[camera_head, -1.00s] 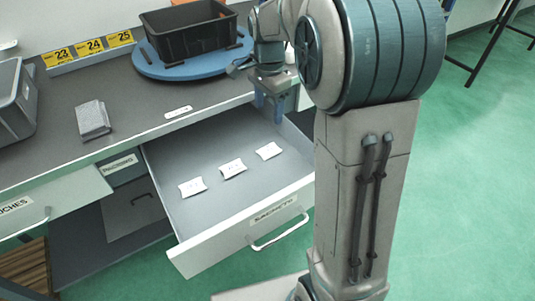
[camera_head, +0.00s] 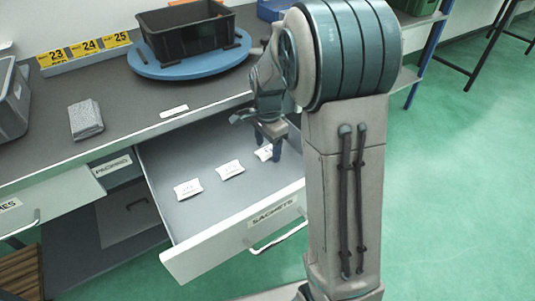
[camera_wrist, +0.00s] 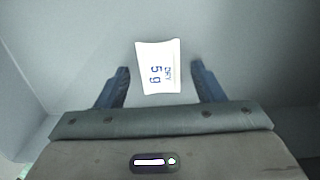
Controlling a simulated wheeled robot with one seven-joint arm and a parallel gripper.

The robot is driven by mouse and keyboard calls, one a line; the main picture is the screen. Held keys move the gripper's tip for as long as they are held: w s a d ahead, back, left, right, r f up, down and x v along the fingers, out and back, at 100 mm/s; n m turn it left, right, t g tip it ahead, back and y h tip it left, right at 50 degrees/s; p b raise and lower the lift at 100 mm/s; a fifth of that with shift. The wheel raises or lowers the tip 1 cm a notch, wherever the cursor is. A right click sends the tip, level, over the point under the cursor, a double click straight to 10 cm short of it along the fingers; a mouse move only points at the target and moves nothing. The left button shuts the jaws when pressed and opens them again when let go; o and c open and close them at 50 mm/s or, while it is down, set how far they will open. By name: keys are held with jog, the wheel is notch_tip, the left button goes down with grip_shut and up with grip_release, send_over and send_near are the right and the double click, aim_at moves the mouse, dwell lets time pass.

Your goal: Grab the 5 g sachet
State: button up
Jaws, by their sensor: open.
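The 5 g sachet (camera_wrist: 158,66) is small and white and lies flat on the drawer floor, with "DRY 5 g" printed on it in the wrist view. In the head view a sachet at the right of the row (camera_head: 264,153) is partly hidden by my gripper (camera_head: 269,142). My gripper (camera_wrist: 161,80) is open and empty above the drawer floor. In the wrist view the sachet shows between its two blue fingers, apart from both. Two more white sachets lie to the left, one in the middle (camera_head: 230,170) and one at the left (camera_head: 188,189); their print is too small to read.
The open drawer (camera_head: 240,232) is labelled "SACHETS", and its walls surround the sachets. On the counter above stand a black crate on a blue turntable (camera_head: 172,72), a grey folded cloth (camera_head: 86,119) and a grey bin (camera_head: 12,105).

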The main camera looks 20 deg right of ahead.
jog(key=shift+f, duration=0.15)
jog(key=c, duration=1.1)
jog(key=shift+o, duration=0.2)
